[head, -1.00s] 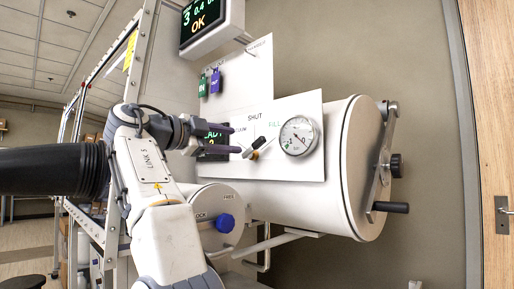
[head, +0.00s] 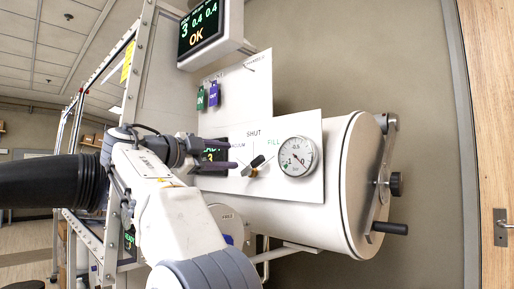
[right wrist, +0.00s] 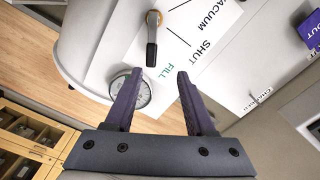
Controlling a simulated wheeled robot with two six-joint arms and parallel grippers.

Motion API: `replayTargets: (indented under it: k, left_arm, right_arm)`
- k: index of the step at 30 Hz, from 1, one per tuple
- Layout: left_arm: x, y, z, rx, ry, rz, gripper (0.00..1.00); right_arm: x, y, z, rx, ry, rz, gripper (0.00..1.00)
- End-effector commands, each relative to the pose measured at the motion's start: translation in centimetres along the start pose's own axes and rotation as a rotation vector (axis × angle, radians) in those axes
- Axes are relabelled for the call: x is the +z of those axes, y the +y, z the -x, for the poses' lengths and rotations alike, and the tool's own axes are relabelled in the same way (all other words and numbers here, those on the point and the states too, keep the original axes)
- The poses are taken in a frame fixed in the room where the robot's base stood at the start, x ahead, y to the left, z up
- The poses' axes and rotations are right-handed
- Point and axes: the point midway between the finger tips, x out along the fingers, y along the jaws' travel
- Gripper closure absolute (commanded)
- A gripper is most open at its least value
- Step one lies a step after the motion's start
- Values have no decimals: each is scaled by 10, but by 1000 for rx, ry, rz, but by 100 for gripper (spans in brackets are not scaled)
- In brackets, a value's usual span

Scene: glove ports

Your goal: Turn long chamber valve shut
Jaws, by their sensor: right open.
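The long chamber valve (head: 257,162) has a black lever on a brass-coloured hub, on a white panel marked VACUUM, SHUT and FILL. Its lever points up and right, toward the FILL side. In the right wrist view the lever (right wrist: 151,50) lies beyond my fingertips, with its free end toward me near the FILL mark. My right gripper (head: 234,154) is open and empty, just left of the valve in the head view. The fingers look apart from the lever. My left gripper is not in view.
A round gauge (head: 297,156) sits right of the valve. The long chamber (head: 350,185) ends in a door with a clamp bar and black handle (head: 390,228). Green and purple tags (head: 207,95) hang above, below a monitor (head: 205,25). A black sleeve (head: 50,182) lies left.

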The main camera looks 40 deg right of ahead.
Motion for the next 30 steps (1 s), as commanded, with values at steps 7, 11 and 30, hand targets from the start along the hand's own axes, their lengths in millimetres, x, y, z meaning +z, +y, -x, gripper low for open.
replayTargets:
  k: [7,11,30]
  left_arm:
    - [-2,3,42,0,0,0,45]
    - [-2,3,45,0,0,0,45]
    - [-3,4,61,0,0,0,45]
  right_arm:
    - [-8,6,-1,0,0,9,45]
    - [-8,13,-2,0,0,9,45]
    - [-7,15,-96,2,3,10,45]
